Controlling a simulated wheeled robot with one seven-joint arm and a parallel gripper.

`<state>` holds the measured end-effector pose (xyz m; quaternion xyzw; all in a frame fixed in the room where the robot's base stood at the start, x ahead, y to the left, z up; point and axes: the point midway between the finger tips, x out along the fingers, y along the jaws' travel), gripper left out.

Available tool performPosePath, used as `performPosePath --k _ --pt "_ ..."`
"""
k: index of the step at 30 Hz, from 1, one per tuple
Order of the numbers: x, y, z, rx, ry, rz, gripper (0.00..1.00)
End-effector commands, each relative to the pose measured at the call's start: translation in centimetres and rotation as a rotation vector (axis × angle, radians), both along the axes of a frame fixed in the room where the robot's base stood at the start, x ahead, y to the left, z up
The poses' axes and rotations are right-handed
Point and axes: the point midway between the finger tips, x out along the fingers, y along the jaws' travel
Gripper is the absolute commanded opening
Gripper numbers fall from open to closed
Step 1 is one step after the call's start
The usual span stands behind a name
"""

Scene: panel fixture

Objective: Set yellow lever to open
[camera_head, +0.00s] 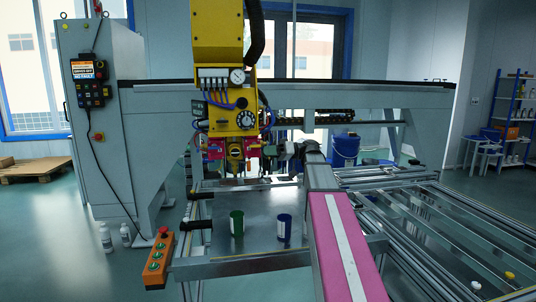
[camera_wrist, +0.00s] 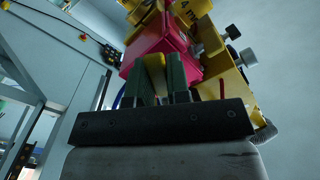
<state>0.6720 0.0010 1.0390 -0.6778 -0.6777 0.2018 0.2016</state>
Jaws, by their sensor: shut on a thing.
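The yellow lever (camera_wrist: 154,64) shows in the wrist view between the two dark green fingers of my gripper (camera_wrist: 158,82). The fingers are shut on it, one on each side. The lever stands in front of a red-pink box (camera_wrist: 161,42) on the yellow machine head; where it joins its mount is hidden behind the fingers. In the head view my arm reaches in from the lower right to the yellow machine head (camera_head: 230,85). The lever cannot be made out there.
An orange button box (camera_head: 158,258) stands at the front left. A green can (camera_head: 236,223) and a blue can (camera_head: 284,228) stand on the metal table below the head. A grey cabinet (camera_head: 112,130) is at left, and rails run at right.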

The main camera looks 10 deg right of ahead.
Motion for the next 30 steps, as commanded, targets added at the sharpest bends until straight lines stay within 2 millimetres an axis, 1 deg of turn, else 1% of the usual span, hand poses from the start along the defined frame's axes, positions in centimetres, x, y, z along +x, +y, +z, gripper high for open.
performPosePath --k 18,24,30 --pt "-1.4 0.0 1.7 0.001 0.582 -0.001 0.00" --pt "-1.5 0.0 2.3 0.001 0.750 0.000 0.00" --pt "-1.6 0.0 2.7 0.001 0.881 0.000 0.00"
